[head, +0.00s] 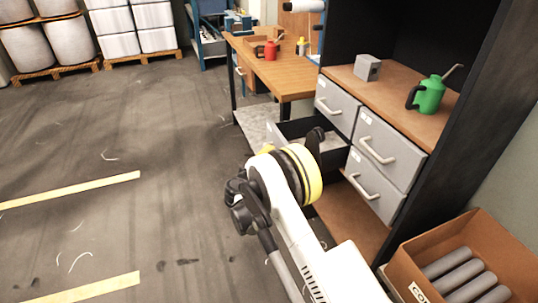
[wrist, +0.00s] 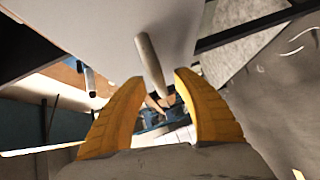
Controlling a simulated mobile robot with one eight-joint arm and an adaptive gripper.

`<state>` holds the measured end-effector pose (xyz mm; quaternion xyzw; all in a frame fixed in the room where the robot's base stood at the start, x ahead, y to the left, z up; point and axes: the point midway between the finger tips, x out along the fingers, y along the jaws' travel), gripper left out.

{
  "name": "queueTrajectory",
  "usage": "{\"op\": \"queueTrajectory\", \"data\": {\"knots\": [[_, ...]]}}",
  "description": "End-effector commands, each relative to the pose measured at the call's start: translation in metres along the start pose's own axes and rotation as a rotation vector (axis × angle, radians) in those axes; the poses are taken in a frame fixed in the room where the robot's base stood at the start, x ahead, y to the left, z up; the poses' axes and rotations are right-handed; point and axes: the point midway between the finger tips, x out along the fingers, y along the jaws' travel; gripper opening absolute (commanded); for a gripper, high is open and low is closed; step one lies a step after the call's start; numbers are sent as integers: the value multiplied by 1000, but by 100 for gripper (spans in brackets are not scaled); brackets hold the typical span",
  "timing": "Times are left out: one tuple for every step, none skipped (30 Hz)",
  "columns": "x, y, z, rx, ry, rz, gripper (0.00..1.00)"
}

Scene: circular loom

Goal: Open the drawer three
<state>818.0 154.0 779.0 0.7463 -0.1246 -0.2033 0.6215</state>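The cabinet has grey drawers with pale bar handles; their number labels are too small to read. The lower left drawer (head: 281,129) stands pulled out, its inside showing. The upper left (head: 337,103), upper right (head: 386,147) and lower right (head: 373,186) drawers are shut. My gripper (wrist: 160,78) is open, its two yellow fingers apart with nothing clamped. In the wrist view a bar handle (wrist: 150,62) on a pale drawer front reaches into the gap between the fingertips; I cannot tell whether they touch. In the head view my wrist hides the fingers and part of the open drawer.
A green oil can (head: 428,96) and grey block (head: 367,67) stand on the cabinet top. An open cardboard box (head: 418,262) with grey rolls is at lower right. The floor at left is clear.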

Motion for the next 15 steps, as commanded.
{"op": "queueTrajectory", "data": {"knots": [[-9, 0, -1, 0, 3, 0, 36], [-15, 0, -2, 0, 3, 0, 36], [-24, 0, -1, 0, 3, 0, 36], [-30, 0, -2, 0, 4, -1, 36], [-38, 0, -2, 0, 4, -1, 36], [-47, 0, -2, 0, 4, -1, 36], [-54, 0, -2, -1, 4, -1, 36], [-61, 0, -2, -1, 4, -1, 36], [-70, 0, -1, -1, 3, -1, 36], [-75, 0, -2, -1, 4, -1, 36], [-81, 0, -2, -1, 4, -1, 36], [-88, 0, -1, -1, 3, -1, 36], [-93, 0, -1, -1, 3, -1, 36], [-96, 0, -1, -1, 3, -1, 36], [-101, 0, -2, -1, 3, 0, 36]]}}
